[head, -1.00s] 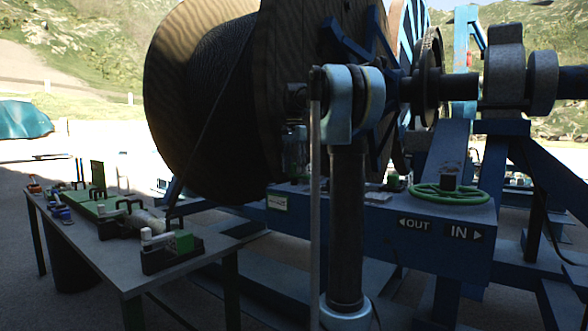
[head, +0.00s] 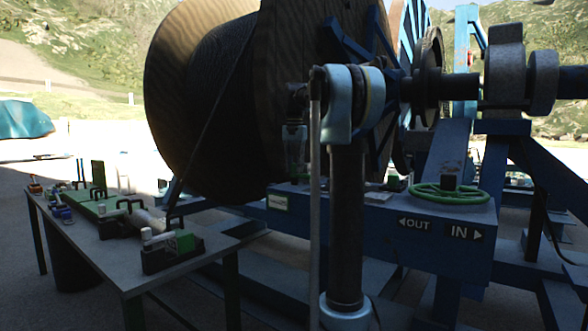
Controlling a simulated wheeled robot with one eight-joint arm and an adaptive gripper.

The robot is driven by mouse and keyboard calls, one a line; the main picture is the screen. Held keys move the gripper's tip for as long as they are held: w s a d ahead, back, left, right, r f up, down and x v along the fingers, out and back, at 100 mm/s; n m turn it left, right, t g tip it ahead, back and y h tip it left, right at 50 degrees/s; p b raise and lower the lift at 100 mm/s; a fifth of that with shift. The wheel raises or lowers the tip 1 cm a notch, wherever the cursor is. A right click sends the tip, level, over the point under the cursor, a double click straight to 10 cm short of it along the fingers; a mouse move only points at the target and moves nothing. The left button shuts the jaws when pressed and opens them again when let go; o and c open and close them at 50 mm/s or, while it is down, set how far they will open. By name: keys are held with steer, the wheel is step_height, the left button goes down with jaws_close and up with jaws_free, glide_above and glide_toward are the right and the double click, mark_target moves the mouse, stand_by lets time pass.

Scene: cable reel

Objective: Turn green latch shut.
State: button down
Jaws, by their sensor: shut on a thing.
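My gripper (head: 294,178) hangs down just left of my upright arm column, above the left end of the blue beam (head: 350,215). It is small and dark in this view, and my arm partly covers the area beside it. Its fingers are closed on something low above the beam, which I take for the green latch. The latch itself cannot be made out between the fingers, nor can its angle.
A large wooden cable reel (head: 200,100) stands behind. A table (head: 115,255) at left holds green blocks and several small parts.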

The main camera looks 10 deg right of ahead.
steer(key=n, duration=0.7)
steer(key=shift+w, duration=0.1)
steer(key=n, duration=0.3)
steer(key=shift+n, duration=2.3)
steer(key=c, duration=1.4)
jaws_free()
steer(key=shift+o, duration=0.2)
step_height(320, 180, up, 12)
